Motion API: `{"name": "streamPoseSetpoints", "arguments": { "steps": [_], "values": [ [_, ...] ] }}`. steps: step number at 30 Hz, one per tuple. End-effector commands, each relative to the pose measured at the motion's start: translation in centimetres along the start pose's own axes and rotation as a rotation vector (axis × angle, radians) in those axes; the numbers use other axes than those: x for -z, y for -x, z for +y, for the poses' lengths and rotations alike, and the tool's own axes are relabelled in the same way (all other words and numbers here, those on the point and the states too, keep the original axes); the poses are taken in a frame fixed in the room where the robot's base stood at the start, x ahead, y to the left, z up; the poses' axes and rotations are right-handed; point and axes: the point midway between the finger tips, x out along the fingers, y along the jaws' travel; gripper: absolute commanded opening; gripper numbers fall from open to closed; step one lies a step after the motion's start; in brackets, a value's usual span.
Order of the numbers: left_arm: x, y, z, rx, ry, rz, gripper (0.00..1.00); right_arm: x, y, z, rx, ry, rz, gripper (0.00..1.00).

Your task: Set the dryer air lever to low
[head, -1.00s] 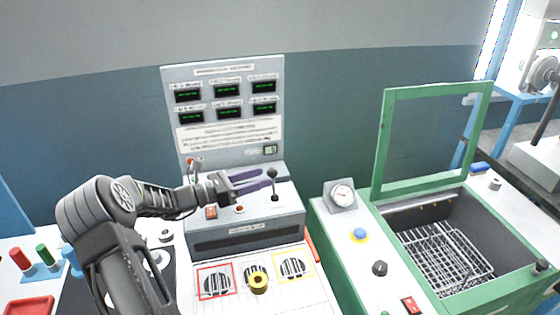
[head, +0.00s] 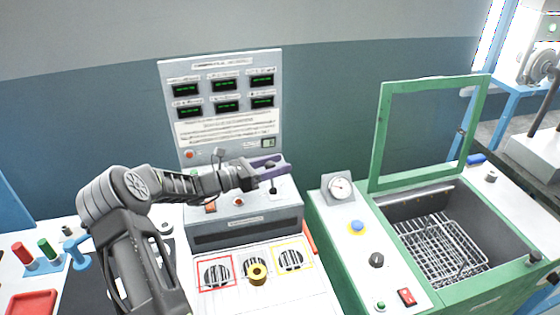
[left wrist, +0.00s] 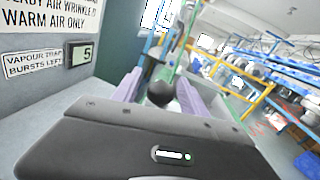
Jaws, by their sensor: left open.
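The air lever (head: 273,187) is a dark stick with a black ball knob. It stands on the sloped top of the grey dryer console (head: 246,222). In the head view its knob is mostly hidden by my left gripper (head: 272,166). My left gripper is open, its purple fingers pointing right above the console. In the left wrist view the black knob (left wrist: 161,93) appears between the two purple fingers of the gripper (left wrist: 158,90); I cannot tell whether they touch it. My right gripper is not in view.
A panel with green displays (head: 226,84) rises behind the console. Round vents and a yellow ring (head: 257,273) lie in front. A green-framed bath with a wire basket (head: 440,245) stands at right. Red and green pegs and a red tray (head: 32,303) are at left.

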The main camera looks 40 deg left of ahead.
Motion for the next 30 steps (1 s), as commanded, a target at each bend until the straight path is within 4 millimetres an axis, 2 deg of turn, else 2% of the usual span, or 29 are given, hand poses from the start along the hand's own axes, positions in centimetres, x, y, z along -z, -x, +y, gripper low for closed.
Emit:
{"name": "streamPoseSetpoints", "arguments": {
  "steps": [4,12,30],
  "values": [
    [-0.06,-1.05,-0.04,0.001,0.0,-0.001,0.51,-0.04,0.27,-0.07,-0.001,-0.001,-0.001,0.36],
    [0.02,-1.12,-0.01,0.0,0.0,0.0,0.5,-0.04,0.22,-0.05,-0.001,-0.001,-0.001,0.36],
    [0.01,-1.08,0.0,0.0,0.0,0.0,0.01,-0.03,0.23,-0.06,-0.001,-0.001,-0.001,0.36]
  ]
}}
